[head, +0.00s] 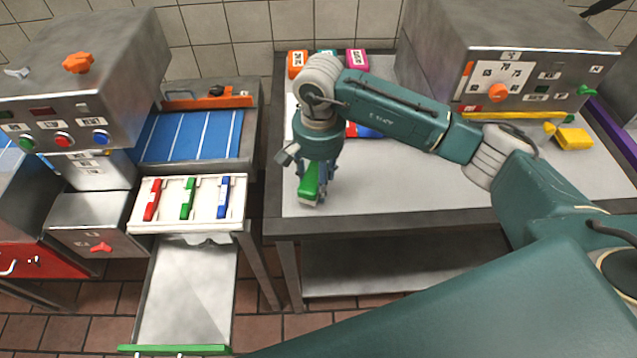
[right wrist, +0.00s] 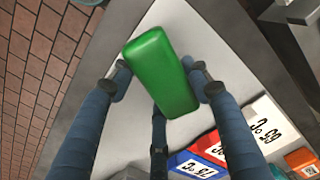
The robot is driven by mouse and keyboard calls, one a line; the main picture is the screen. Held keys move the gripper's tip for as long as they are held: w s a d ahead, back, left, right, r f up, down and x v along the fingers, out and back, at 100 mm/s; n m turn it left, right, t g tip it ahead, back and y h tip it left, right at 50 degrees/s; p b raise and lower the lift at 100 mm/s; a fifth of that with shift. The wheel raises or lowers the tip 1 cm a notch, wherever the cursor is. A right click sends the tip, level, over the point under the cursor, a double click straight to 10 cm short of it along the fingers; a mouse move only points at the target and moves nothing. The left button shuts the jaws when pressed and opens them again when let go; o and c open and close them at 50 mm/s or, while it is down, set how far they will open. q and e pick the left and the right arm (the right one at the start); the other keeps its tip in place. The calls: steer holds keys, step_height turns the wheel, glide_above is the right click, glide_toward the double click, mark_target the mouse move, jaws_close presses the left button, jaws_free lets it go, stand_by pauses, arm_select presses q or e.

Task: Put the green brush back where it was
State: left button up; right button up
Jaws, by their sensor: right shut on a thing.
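The green brush (head: 308,183) is between the fingers of my right gripper (head: 313,190), over the front left corner of the grey table. In the right wrist view the brush's green block (right wrist: 160,72) is gripped by the fingers (right wrist: 160,88), lying slantwise across them. A pale strip shows under the green block in the head view. I cannot tell whether the brush touches the table. My left gripper is not in view.
The grey table (head: 390,190) is bare at its front middle. Boxes, including a red and blue one (head: 368,131), stand behind my right arm. A yellow brush-like object (head: 572,138) lies at right. A white rack (head: 172,210) with red, green and blue pieces stands left, across a floor gap.

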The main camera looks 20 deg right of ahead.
step_height(320, 180, down, 2)
steer(key=shift+f+p, duration=0.25)
steer(key=shift+p, duration=0.05)
steer(key=shift+f, duration=0.25)
steer(key=o, duration=1.1)
steer(key=shift+o, duration=0.2)
steer(key=shift+r, duration=0.1)
steer(key=shift+r, duration=0.2)
step_height(320, 180, up, 10)
steer(key=b, duration=0.3)
steer(key=shift+r+b, duration=0.25)
steer(key=shift+b, duration=0.15)
steer(key=shift+r, duration=0.6)
